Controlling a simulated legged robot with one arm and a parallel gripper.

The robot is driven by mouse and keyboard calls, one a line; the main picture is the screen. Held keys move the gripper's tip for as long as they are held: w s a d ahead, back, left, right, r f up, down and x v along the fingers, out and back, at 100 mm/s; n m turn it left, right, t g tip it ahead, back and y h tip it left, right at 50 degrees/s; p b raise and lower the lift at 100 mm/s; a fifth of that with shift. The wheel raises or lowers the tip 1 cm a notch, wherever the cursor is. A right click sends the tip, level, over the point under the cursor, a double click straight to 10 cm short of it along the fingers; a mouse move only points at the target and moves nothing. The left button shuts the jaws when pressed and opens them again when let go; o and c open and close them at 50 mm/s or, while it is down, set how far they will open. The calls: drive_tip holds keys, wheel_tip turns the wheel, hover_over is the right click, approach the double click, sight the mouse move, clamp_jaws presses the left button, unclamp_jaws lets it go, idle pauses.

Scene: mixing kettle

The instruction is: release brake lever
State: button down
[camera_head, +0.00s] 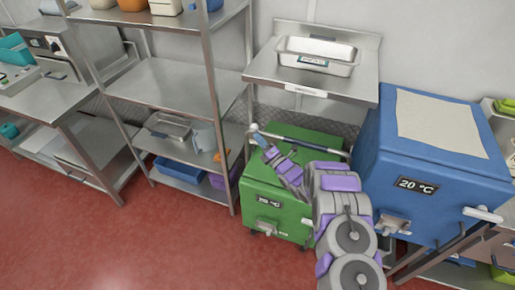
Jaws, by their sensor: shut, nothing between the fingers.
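A green kettle (258,190) with a "75 °C"-like display (269,202) stands in the middle under a steel shelf. A dark bar with pale ends (305,139) runs across its top. A pale fitting with a small handle (268,229) sits low on its front. I cannot tell which part is the brake lever. My grey and purple arm reaches over the kettle from the lower right. My gripper (259,141) is shut and empty near the bar's left end; whether it touches the bar is unclear. My arm hides the kettle's right front.
A steel shelf (270,72) with a metal pan (318,62) overhangs the green kettle. A rack (160,85) stands left. Red floor (130,245) is clear at front left.

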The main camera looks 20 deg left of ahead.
drive_tip(key=shift+w+r, duration=0.3)
idle(0.5)
drive_tip(key=shift+f, duration=0.1)
